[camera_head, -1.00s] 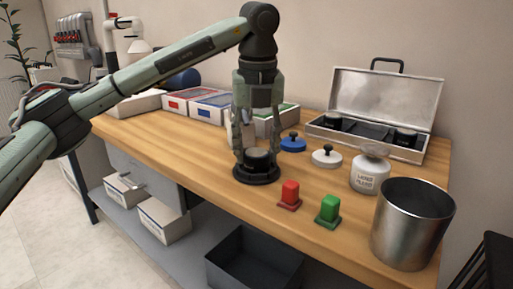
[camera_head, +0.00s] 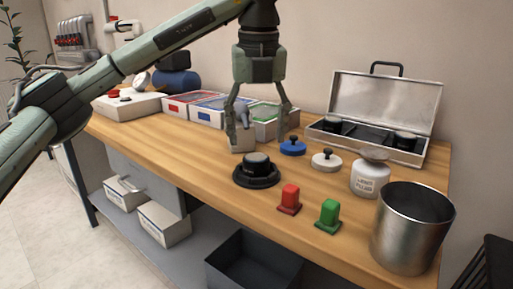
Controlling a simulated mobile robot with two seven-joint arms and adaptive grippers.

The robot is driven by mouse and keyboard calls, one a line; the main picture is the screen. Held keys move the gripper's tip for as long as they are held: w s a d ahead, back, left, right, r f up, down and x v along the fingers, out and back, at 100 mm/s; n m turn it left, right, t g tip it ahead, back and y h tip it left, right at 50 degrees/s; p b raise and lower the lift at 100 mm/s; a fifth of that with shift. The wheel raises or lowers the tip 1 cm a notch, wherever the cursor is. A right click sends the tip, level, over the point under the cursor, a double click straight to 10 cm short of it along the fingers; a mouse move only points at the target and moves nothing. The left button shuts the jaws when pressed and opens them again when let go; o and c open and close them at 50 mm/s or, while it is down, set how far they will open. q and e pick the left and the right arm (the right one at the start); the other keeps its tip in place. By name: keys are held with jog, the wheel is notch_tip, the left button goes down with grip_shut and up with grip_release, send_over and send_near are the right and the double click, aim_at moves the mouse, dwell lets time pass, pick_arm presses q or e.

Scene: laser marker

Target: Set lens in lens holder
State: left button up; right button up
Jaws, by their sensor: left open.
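A black round lens (camera_head: 258,161) sits on the round black lens holder (camera_head: 256,178) on the wooden table. It looks level, but I cannot tell how deep it is seated. My left gripper (camera_head: 261,142) points down above and a little behind the lens, apart from it. Its fingers are spread and nothing is between them. My right gripper is not in view.
Red (camera_head: 289,198) and green (camera_head: 328,213) blocks stand in front. A metal bin (camera_head: 412,228), a labelled jar (camera_head: 370,177), and blue (camera_head: 293,146) and white (camera_head: 326,160) knobbed discs are to the right. An open metal case (camera_head: 385,105) is behind.

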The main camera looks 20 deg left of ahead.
aim_at(257, 162)
pick_arm(q)
notch_tip(257, 162, up, 7)
jog(key=s+p, duration=0.1)
jog(key=shift+d, duration=0.2)
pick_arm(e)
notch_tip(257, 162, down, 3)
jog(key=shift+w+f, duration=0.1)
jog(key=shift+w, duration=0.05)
pick_arm(q)
jog(key=shift+f, duration=0.1)
